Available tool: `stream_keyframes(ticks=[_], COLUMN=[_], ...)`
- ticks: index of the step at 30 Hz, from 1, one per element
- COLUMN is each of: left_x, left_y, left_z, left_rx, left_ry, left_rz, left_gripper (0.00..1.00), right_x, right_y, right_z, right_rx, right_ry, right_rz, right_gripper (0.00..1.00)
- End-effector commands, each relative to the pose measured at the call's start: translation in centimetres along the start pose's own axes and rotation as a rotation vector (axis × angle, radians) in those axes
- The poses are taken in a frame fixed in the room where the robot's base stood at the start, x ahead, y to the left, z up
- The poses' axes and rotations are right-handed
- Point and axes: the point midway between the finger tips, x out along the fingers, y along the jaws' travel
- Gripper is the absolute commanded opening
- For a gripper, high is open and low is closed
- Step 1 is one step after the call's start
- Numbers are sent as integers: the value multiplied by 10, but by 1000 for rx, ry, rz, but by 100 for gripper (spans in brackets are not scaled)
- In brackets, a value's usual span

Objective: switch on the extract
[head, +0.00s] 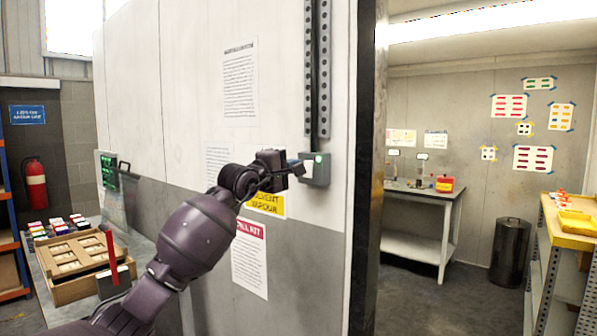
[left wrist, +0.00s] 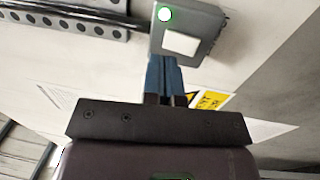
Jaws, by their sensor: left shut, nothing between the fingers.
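A small grey switch box (head: 318,177) is fixed to the white wall panel beside the dark door post, below vertical conduit. Its round green lamp (head: 318,159) is lit. In the left wrist view the box (left wrist: 206,27) shows a white square rocker (left wrist: 181,43) and the glowing green lamp (left wrist: 165,14). My left gripper (head: 297,168) is shut and empty, its fingertips right at the box. In the left wrist view the blue-grey fingers (left wrist: 164,72) end just below the rocker; I cannot tell if they touch it. My right gripper is not in view.
A yellow warning sign (head: 266,203) and printed notices hang on the wall by my arm. A bench with a wooden tray (head: 75,256) stands at lower left. Through the doorway are a table (head: 422,192), a dark bin (head: 510,253) and a yellow-topped shelf (head: 567,238).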

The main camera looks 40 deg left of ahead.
Motion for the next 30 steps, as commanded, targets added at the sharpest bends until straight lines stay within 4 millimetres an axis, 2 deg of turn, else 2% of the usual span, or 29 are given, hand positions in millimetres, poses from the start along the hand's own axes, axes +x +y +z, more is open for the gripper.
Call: stream_keyframes(ticks=[4, 9, 13, 19, 30], left_x=[-30, -58, -73, -83, -83], left_y=[4, 12, 17, 20, 21], left_z=[0, 0, 0, 1, 1], left_rx=[5, 4, 1, 1, 0], left_ry=[1, 2, 1, 0, 1], left_rz=[-2, -2, -1, -1, -1], left_gripper=[0, 0, 0, 0, 0], right_x=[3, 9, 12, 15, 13], right_y=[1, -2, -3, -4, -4], right_z=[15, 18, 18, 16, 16], right_rx=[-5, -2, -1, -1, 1], right_ry=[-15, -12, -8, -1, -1], right_rz=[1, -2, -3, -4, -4], right_gripper=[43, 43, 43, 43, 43])
